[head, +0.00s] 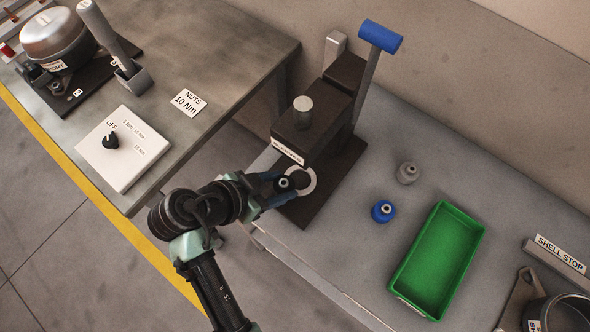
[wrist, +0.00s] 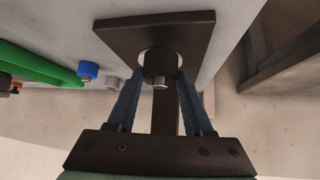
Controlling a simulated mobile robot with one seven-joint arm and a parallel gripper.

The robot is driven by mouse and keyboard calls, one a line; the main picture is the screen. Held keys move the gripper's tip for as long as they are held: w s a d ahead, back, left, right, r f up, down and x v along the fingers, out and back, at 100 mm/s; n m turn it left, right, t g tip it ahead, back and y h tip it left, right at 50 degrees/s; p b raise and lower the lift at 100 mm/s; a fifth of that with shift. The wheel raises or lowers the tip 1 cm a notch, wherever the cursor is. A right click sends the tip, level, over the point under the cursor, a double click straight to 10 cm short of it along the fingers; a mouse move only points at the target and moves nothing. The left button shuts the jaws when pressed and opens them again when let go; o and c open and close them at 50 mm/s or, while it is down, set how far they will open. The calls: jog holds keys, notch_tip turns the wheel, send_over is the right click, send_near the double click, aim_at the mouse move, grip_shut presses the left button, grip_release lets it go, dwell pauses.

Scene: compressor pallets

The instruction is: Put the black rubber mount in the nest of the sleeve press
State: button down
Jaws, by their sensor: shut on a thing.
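The sleeve press (head: 318,125) stands on the grey bench, with a dark base plate, a block with a grey ram and a lever with a blue handle (head: 380,36). Its nest shows as a white ring (head: 313,186) on the front of the base plate. The black rubber mount (wrist: 160,62), a dark cylinder with a metal stud, is between the fingers of my gripper (wrist: 161,70). My gripper is shut on it. In the wrist view the mount overlaps the white ring; I cannot tell whether it touches the nest or is just above it.
A grey mount (head: 408,172) and a blue one (head: 383,211) stand right of the press, by a green tray (head: 440,262) that looks empty. A shell stop (head: 556,258) is at the far right. The left bench holds a control box (head: 124,148) and a compressor (head: 58,40).

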jog(key=w+d+p, duration=0.1)
jog(key=w+d, duration=0.2)
jog(key=shift+d, duration=0.25)
jog(key=shift+s+a+f, duration=0.1)
jog(key=shift+f, duration=0.65)
jog(key=shift+c, duration=1.5)
grip_release()
jog(key=v, duration=1.2)
